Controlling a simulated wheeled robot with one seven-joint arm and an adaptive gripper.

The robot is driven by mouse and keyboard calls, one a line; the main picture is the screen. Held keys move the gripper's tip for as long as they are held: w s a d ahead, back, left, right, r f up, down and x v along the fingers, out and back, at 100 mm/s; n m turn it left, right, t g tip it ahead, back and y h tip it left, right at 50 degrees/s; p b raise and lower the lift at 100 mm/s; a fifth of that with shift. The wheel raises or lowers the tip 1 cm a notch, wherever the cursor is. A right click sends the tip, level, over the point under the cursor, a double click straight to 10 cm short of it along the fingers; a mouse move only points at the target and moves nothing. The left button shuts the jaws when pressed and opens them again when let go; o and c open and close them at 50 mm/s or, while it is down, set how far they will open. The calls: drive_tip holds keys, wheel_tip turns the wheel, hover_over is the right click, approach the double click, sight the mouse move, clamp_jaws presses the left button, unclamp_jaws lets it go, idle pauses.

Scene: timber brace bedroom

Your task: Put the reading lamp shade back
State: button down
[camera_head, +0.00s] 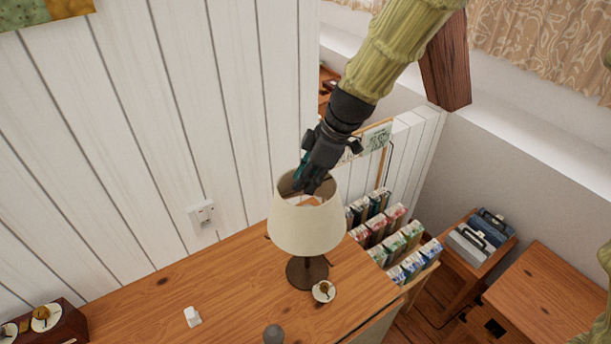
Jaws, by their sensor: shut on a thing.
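The cream lamp shade (306,226) sits upright over the dark lamp base (307,270) near the right end of the wooden dresser top. My gripper (308,188) reaches down from the upper right and is shut on the lamp shade at its top opening. The fingertips overlap the rim and partly hide it. The base's round foot and lower stem show below the shade. The upper stem is hidden inside the shade, so I cannot tell whether the shade rests on its support.
A white plank wall (120,150) stands behind. A rack of colourful packets (398,240) is at right. Clear wood lies left of the lamp.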

drive_tip(key=shift+w+f+b, duration=0.1)
drive_tip(key=shift+f+b, duration=0.2)
drive_tip(key=shift+f, duration=0.4)
drive_tip(key=shift+f+b, duration=0.35)
drive_tip(key=shift+f, duration=0.1)
drive_tip(key=shift+f+b, duration=1.2)
drive_tip(key=shift+f, duration=0.8)
drive_tip(key=c, duration=1.2)
unclamp_jaws()
drive_tip(key=shift+r, duration=0.1)
drive_tip(key=v, duration=1.1)
drive_tip(key=shift+d+r, duration=0.15)
drive_tip(key=shift+r, duration=0.25)
